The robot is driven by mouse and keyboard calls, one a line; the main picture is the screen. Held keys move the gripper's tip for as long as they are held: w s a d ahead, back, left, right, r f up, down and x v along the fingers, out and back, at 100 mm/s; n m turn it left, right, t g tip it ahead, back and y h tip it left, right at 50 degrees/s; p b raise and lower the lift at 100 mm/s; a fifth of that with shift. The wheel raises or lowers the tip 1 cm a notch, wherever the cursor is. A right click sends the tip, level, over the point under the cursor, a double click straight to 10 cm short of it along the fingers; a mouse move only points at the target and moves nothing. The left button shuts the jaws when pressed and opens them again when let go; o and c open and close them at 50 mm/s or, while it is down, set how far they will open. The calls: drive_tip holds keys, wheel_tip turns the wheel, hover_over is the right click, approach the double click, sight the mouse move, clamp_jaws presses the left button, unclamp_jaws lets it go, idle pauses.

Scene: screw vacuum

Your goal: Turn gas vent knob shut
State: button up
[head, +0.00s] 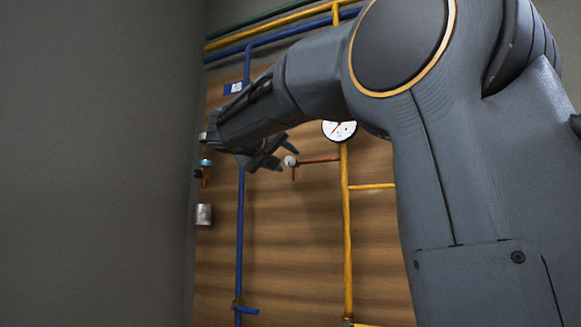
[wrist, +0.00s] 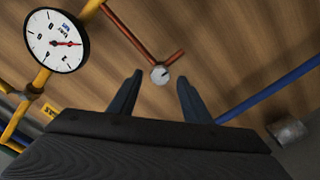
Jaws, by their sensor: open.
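A small round whitish knob (head: 290,161) sits at the end of a red-brown pipe (head: 318,160) on the wooden wall panel. It also shows in the wrist view (wrist: 160,75), a little beyond and between my two fingertips. My gripper (head: 282,158) is open, its fingers spread and pointing toward the knob. In the wrist view the gripper (wrist: 158,78) has empty space between its fingers. I see no clear contact between the fingers and the knob. The knob bears a small dark mark near its middle.
A white pressure gauge (head: 339,130) on a yellow pipe (head: 346,230) is right of the knob. A blue pipe (head: 239,220) runs down at left. A metal cylinder (head: 204,214) and a small blue-topped fitting (head: 205,163) are at the panel's left edge. The grey wall beyond is bare.

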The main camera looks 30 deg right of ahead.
sight(295, 163)
drive_tip(key=p+x, duration=0.3)
drive_tip(key=x, duration=0.4)
drive_tip(key=shift+w+d, duration=0.15)
drive_tip(key=shift+d, duration=0.1)
drive_tip(key=shift+c, duration=0.4)
drive_tip(key=c, duration=1)
drive_tip(key=shift+o, duration=0.2)
